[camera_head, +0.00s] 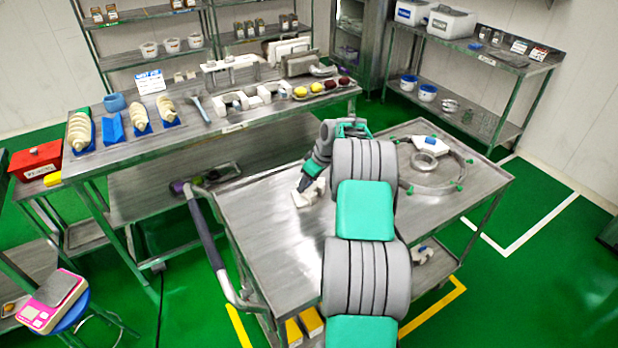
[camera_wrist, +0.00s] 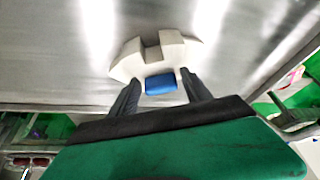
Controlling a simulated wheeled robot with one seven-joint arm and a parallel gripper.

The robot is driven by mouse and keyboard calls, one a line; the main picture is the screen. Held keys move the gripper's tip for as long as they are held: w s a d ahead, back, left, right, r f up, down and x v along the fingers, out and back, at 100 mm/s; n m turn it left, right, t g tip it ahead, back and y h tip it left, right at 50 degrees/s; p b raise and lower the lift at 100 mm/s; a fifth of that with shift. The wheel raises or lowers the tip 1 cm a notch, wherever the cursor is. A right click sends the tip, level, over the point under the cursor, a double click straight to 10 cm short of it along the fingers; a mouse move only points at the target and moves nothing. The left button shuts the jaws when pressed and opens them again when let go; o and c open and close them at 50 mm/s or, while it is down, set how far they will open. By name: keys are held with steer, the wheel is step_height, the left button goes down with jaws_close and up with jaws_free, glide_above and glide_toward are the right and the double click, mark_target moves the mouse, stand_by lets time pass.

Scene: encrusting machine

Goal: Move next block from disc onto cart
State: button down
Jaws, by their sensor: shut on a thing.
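My gripper (camera_head: 306,184) is over the left part of the steel cart top (camera_head: 270,225). It is shut on a white block (camera_head: 309,195), low at the cart surface; I cannot tell whether the block touches it. In the wrist view the white block (camera_wrist: 153,58) has a notch and a blue part (camera_wrist: 160,83) between my two fingers (camera_wrist: 160,93). A round disc-like frame (camera_head: 409,187) with green knobs lies on the right of the cart. A white block with a blue part (camera_head: 431,146) sits at its back. My arm hides part of the cart.
The cart's handle (camera_head: 208,245) sticks out at left. The cart's front left top is bare. A steel shelf (camera_head: 520,65) with white bins stands at the back right.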

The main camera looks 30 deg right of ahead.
steer(key=c, duration=0.5)
jaws_free()
steer(key=shift+f, duration=0.1)
steer(key=a+b+v, duration=0.1)
steer(key=b+v, duration=0.1)
steer(key=v, duration=1)
steer(key=s+a+r+m, duration=0.1)
steer(key=a+r, duration=0.3)
steer(key=a, duration=0.3)
steer(key=s+a+r, duration=0.2)
steer(key=a+r, duration=0.1)
steer(key=a, duration=0.5)
steer(key=s+a+f+m, duration=0.1)
steer(key=s+a, duration=0.7)
steer(key=s, duration=0.2)
steer(key=s+a+f+m+h, duration=0.1)
steer(key=s+a, duration=0.7)
steer(key=s, duration=0.2)
steer(key=shift+s+f+m+h, duration=0.3)
steer(key=shift+s, duration=0.05)
